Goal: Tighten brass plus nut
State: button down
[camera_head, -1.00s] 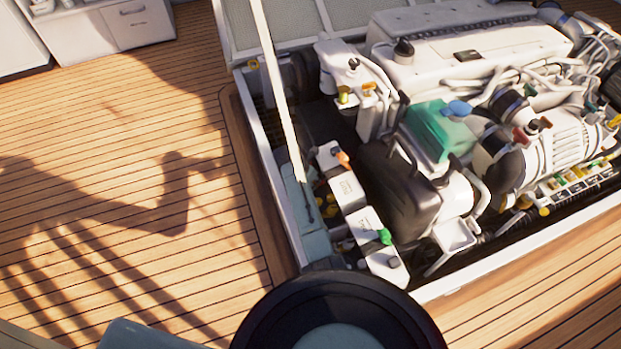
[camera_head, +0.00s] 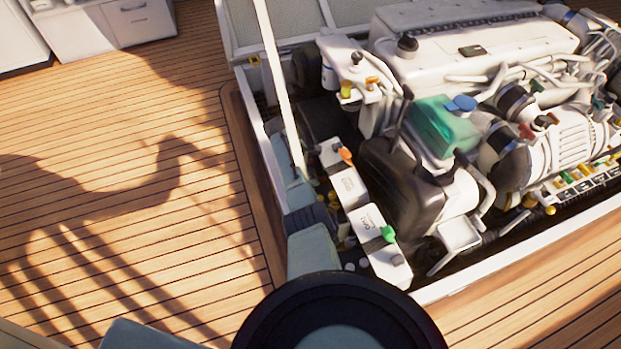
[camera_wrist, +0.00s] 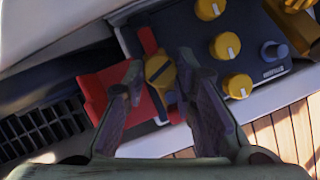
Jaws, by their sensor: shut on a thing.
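I take this for the brass plus nut; no plus mark is legible. My gripper (camera_wrist: 160,68) is shut on it, with one finger on the left side and one on the right. Whether the nut is tight cannot be seen. In the head view my arm covers this spot, and neither the nut nor the gripper can be made out there.
A dark panel (camera_wrist: 255,25) with several yellow knobs is close to the right finger. A black vented part (camera_wrist: 42,128) lies at the left. In the head view the white engine (camera_head: 480,50) fills the hatch, with a green tank (camera_head: 440,125). The wooden deck (camera_head: 100,120) is clear at left.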

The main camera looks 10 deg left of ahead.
jog(key=shift+w+m+g+b, duration=0.15)
jog(key=shift+m+g+b, duration=0.35)
jog(key=shift+m+b, duration=0.6)
jog(key=shift+m, duration=0.4)
jog(key=shift+d, duration=0.1)
jog(key=c, duration=1.3)
grip_release()
